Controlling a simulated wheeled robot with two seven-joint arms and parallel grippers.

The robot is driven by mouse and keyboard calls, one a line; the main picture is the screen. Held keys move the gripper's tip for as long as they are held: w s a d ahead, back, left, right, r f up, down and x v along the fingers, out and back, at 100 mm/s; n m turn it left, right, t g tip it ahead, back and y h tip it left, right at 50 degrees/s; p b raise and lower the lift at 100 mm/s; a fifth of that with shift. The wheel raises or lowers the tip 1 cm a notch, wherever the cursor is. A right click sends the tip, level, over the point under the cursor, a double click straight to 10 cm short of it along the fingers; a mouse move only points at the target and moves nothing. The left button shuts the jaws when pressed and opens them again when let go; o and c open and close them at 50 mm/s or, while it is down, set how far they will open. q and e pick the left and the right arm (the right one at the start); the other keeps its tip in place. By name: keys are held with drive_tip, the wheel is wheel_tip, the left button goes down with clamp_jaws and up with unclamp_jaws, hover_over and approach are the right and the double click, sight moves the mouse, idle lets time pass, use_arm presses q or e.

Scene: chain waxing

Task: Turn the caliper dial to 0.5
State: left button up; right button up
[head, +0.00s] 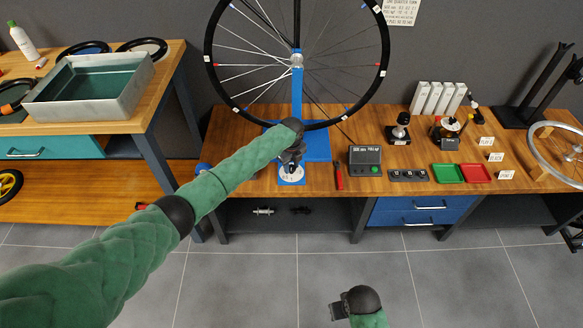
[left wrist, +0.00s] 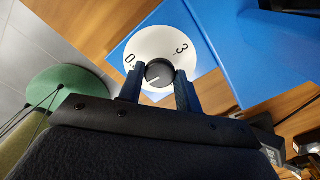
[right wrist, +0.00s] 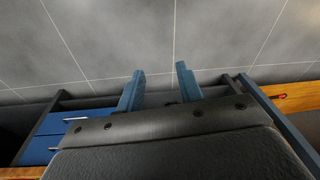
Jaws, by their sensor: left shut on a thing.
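The caliper dial is a white disc (head: 292,174) on a blue plate at the front of the workbench, below the wheel. In the left wrist view the white dial face (left wrist: 181,46) shows the numbers 0 and 3. Its black knob (left wrist: 159,73) has a white pointer line, directed toward the lower left of that picture. My left gripper (head: 291,166) is over the dial, its fingers shut on the knob, one on each side. My right gripper (right wrist: 160,90) is open and empty, pointing over the grey floor. It also shows in the head view (head: 338,309), low and away from the bench.
A wheel (head: 297,60) stands in a blue stand (head: 318,145) behind the dial. A red-handled tool (head: 338,177) and a dark box with a green button (head: 365,160) lie right of the dial. Green (head: 447,173) and red (head: 475,173) trays are farther right. The floor in front is clear.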

sight(292, 167)
use_arm(q)
drive_tip(key=m+b, duration=0.3)
drive_tip(key=m, duration=0.3)
drive_tip(key=shift+m, duration=0.8)
use_arm(e)
wheel_tip(292, 167, up, 13)
drive_tip(key=s, duration=0.2)
drive_tip(key=shift+a, duration=0.15)
use_arm(q)
drive_tip(key=o, duration=1)
drive_tip(key=shift+r, duration=0.1)
wheel_tip(292, 167, up, 6)
drive_tip(key=shift+r+b, duration=0.15)
drive_tip(key=shift+b, duration=0.75)
drive_tip(key=shift+r, duration=0.65)
use_arm(e)
drive_tip(key=shift+w+a+f+t+y, duration=0.25)
drive_tip(key=shift+a+f, duration=0.2)
drive_tip(key=shift+f, duration=0.2)
drive_tip(key=shift+w+a+f+t+y, duration=0.15)
drive_tip(key=shift+w+a+f+t, duration=0.1)
drive_tip(key=shift+a+f, duration=0.25)
